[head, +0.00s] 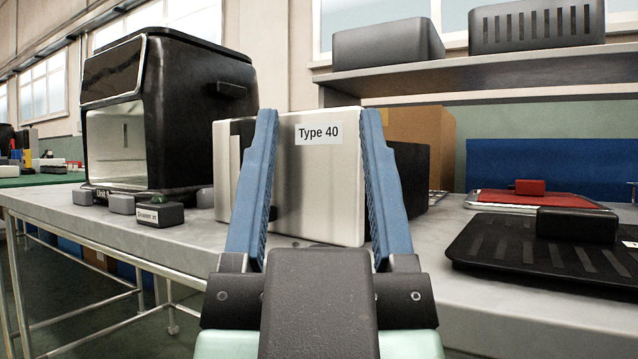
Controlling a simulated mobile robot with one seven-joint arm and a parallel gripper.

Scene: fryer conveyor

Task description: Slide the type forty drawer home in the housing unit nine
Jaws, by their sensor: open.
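The type forty drawer (310,190) is a pale metal box with a "Type 40" label, standing on the grey table in the middle of the head view. The housing unit nine (178,110) is a black cabinet at the left with an open-looking, pale front bay and a partly readable "Unit" label low on its front. The drawer is outside the housing, to its right. My gripper (319,115) is open, its two blue fingers pointing up and away across the drawer's near face. I cannot tell whether either finger touches the drawer. The fingers hide parts of its left and right sides.
A small block (160,214) labelled "Drawer in" with a green button stands before the housing, beside other small grey blocks. A black slotted tray (490,246) and a red-topped tray (480,200) lie at right. A cardboard box (425,122) stands behind the drawer. A shelf (430,82) holds grey bins.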

